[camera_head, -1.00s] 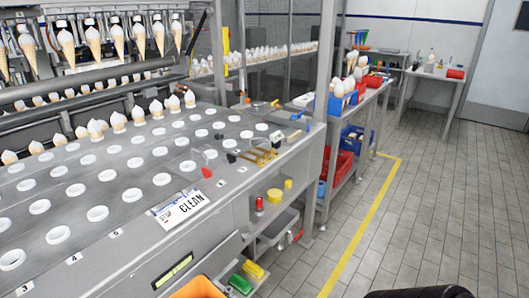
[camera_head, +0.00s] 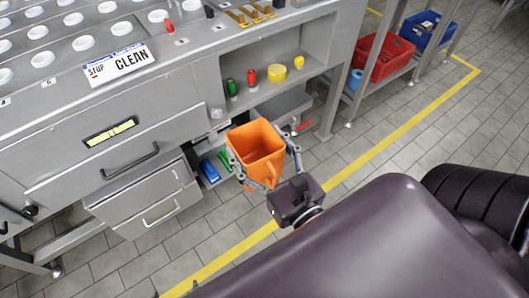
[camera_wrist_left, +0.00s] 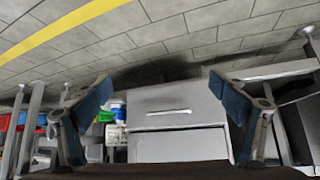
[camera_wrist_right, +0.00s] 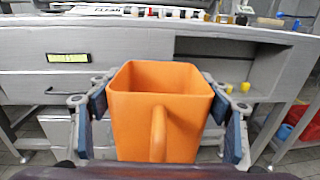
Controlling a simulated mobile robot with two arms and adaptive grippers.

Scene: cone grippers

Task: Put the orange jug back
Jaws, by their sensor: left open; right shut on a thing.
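The orange jug (camera_head: 255,139) is upright and open at the top in the head view. It is in the air in front of the machine's drawers and lower shelf. My right gripper (camera_head: 264,156) is shut on it, with one finger on each side. In the right wrist view the jug (camera_wrist_right: 160,85) fills the space between the fingers, its handle towards the camera. Its inside looks empty where it shows. My left gripper (camera_wrist_left: 163,103) is open and empty in the left wrist view, facing a grey drawer front; it is not seen in the head view.
The shelf (camera_head: 300,73) holds a green bottle (camera_head: 232,88), a red bottle (camera_head: 251,76) and yellow items. Blue and green items (camera_head: 210,172) lie low beside the drawers (camera_head: 150,197). A red crate (camera_head: 385,57) stands right. The floor beyond the yellow line is clear.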

